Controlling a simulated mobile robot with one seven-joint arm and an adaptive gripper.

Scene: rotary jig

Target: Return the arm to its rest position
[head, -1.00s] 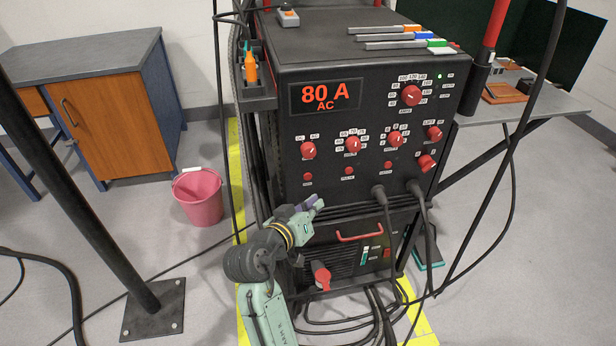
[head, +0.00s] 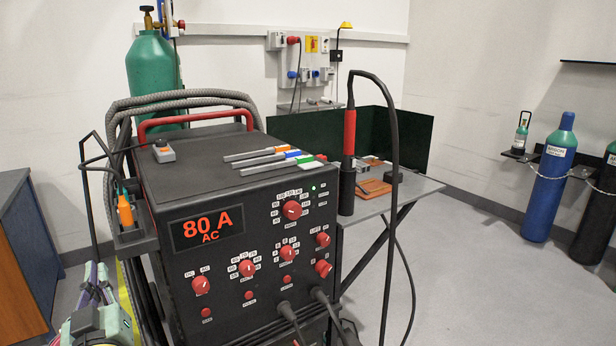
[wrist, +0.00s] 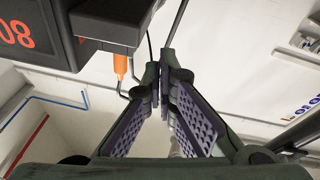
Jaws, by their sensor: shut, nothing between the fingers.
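My gripper (head: 96,272) is at the lower left in the head view, beside the left side of the black welding machine (head: 180,175). Its purple-padded fingers point upward. In the wrist view the fingers (wrist: 163,70) meet at their tips and hold nothing. Only the hand end of my arm shows in the head view; the rest is below the frame.
An orange-handled tool (head: 125,212) hangs in a holder on the machine's left side, close to my gripper. Dark cables run there too. A blue-sided cabinet (head: 22,250) stands at the left. A side table (head: 405,190) stands behind right.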

